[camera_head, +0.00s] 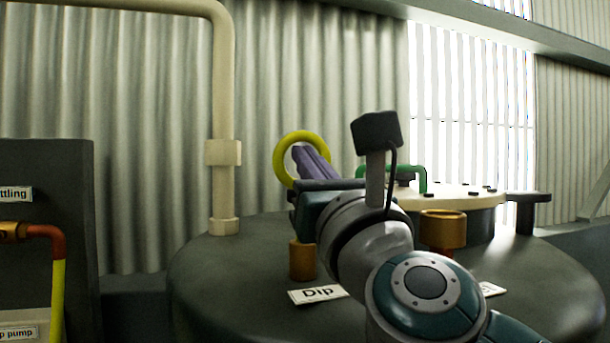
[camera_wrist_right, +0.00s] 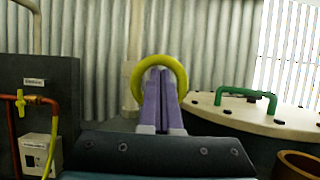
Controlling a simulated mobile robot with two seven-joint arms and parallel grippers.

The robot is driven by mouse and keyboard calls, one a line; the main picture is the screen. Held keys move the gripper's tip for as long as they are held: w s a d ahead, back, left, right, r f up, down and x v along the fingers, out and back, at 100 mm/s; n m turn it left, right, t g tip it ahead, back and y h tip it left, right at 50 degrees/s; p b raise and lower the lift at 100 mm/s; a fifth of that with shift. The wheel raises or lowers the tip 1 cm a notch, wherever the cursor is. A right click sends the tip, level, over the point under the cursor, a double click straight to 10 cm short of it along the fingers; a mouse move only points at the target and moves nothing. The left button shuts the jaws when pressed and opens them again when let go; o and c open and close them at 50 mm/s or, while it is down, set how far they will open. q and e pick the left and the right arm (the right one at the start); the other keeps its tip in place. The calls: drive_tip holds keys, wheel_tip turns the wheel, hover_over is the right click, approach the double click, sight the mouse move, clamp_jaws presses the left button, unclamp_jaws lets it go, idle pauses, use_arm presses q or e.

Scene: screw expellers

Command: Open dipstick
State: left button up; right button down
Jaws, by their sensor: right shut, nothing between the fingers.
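The dipstick's yellow ring handle (camera_head: 281,158) stands upright above the tank lid, left of centre in the head view. In the right wrist view the ring (camera_wrist_right: 138,86) frames the fingertips. My right gripper (camera_head: 298,150) has purple fingers that lie together, shut and empty. In the wrist view the fingers (camera_wrist_right: 160,73) point into the ring's opening. I cannot tell whether they touch the ring or pass through it. An orange-brown tube (camera_head: 302,262) stands below, by the "Dip" label (camera_head: 318,293). The dipstick's rod is hidden. My left gripper is out of view.
A cream lid (camera_head: 450,193) with a green handle (camera_wrist_right: 243,93) stands to the right. Another orange-brown tube (camera_head: 443,230) is near it. A cream pipe (camera_head: 224,110) rises at the left. A dark panel (camera_head: 45,220) with pipes stands far left.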

wheel_tip(320, 180, up, 12)
drive_tip(key=p, duration=0.9)
drive_tip(key=shift+r, duration=0.25)
drive_tip(key=shift+s+f, duration=0.1)
drive_tip(key=shift+f, duration=0.05)
